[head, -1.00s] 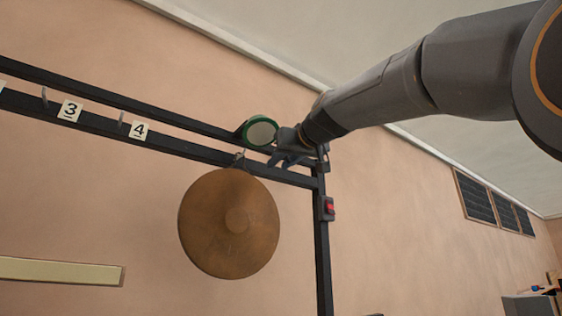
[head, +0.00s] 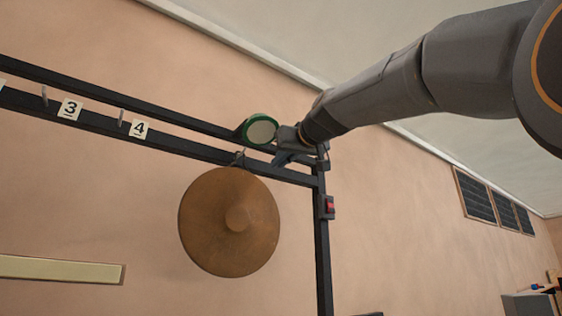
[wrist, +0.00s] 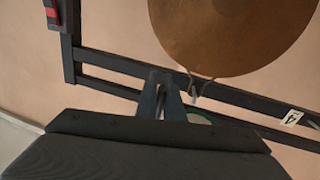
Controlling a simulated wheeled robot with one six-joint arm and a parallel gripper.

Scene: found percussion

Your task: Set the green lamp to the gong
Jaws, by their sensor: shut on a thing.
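The green lamp (head: 261,130), a round pale face in a green rim, is at the upper rail of the black stand, just above and right of the gong's hook. The bronze gong (head: 229,222) hangs below the lower rail, its face in full view. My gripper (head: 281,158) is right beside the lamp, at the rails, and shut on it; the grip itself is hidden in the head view. In the wrist view my fingers (wrist: 160,94) are together in front of the rails. A sliver of the lamp's green rim (wrist: 200,118) shows behind my wrist, and the gong (wrist: 230,35) is above.
The black rail (head: 180,149) runs left, with hooks and labels 3 (head: 70,109) and 4 (head: 139,129). A red switch (head: 328,207) is on the right post. A pale bar (head: 60,269) is on the wall at lower left.

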